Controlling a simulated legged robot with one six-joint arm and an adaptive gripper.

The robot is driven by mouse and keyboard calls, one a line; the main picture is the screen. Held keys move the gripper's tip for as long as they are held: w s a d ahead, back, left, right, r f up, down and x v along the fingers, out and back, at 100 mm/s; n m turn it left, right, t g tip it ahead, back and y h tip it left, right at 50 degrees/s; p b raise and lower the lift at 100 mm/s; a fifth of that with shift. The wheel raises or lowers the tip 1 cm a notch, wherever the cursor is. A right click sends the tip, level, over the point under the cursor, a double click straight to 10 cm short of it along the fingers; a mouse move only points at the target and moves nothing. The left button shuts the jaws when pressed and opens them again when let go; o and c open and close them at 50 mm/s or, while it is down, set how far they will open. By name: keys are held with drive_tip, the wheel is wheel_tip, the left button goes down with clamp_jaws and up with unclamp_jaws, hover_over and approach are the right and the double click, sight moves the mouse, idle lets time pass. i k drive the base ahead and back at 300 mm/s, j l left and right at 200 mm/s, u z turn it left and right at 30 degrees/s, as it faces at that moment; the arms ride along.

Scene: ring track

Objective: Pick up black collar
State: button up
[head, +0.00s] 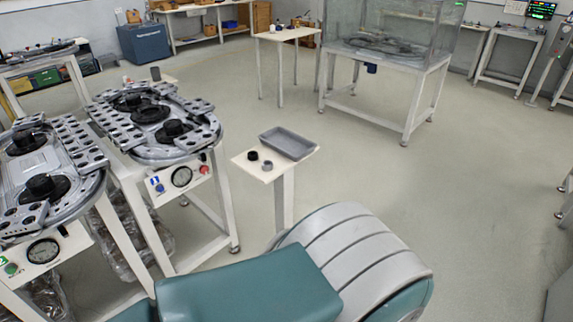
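A small black collar (253,155) lies on a small white stand (246,168) in the middle of the head view. A grey ring-shaped piece (267,165) lies close beside it, to its lower right. A grey tray (288,143) sits on the same stand, just behind and to the right of both pieces. It looks empty. My gripper is not in view, so I cannot see whether it is open or shut.
Track tables with black round parts, one (118,140) beside the stand and another (87,205) at the left edge, fill the left. A glass-enclosed table (405,65) stands behind right. A white table (278,36) is at the back. The floor (460,190) to the right is clear.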

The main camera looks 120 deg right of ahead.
sight(252, 155)
drive_tip(key=z, duration=4)
drive_tip(key=i+j, duration=0.15)
drive_tip(key=i, duration=0.4)
drive_tip(key=i+j+z, duration=0.15)
drive_tip(key=i, duration=0.4)
drive_tip(key=i+j, duration=0.15)
drive_tip(key=i, duration=0.4)
drive_tip(key=z, duration=0.05)
